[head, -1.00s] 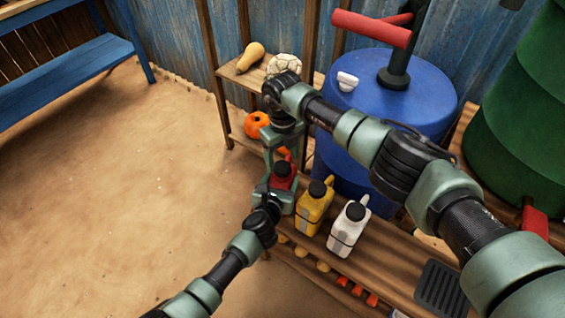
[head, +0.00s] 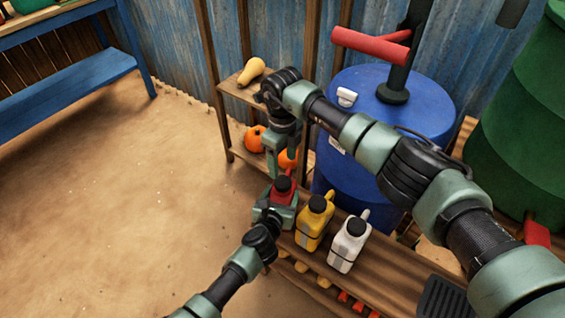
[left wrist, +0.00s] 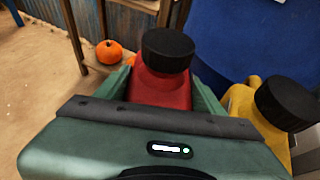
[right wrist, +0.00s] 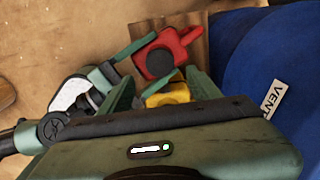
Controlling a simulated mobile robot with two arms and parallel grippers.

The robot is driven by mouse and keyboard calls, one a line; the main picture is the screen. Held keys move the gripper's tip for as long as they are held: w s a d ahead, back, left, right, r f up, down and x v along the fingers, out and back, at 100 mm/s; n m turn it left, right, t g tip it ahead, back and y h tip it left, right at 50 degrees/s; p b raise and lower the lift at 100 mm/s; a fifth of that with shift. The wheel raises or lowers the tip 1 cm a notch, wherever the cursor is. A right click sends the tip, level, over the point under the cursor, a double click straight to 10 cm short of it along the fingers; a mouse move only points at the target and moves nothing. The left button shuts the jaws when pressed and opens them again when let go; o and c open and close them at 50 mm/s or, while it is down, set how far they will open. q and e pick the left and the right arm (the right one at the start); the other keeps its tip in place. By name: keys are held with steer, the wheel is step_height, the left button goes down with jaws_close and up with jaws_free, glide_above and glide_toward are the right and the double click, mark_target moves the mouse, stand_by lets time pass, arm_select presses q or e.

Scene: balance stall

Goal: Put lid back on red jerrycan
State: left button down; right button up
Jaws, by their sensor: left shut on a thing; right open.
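The red jerrycan (head: 281,198) stands upright at the left end of the row of cans, with its black lid (head: 283,184) on top of its neck. How firmly the lid is seated I cannot tell. My left gripper (head: 276,203) is shut on the red jerrycan's body. In the left wrist view the red jerrycan (left wrist: 160,90) sits between the fingers, with the lid (left wrist: 168,48) above them. My right gripper (head: 280,163) is open and empty, pointing down above the lid. The right wrist view shows the lid (right wrist: 160,63) beyond its fingers, apart from them.
A yellow jerrycan (head: 314,224) and a white jerrycan (head: 348,246), both with black lids, stand to the right on the wooden shelf (head: 395,275). A blue barrel (head: 345,180) is behind. Pumpkins (head: 255,138) lie on a rack. The floor at left is clear.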

mark_target(283, 181)
steer(key=shift+f, duration=0.1)
steer(key=shift+f, duration=3.95)
jaws_close()
steer(key=shift+o, duration=0.8)
jaws_free()
steer(key=shift+r, duration=0.1)
step_height(283, 181, up, 12)
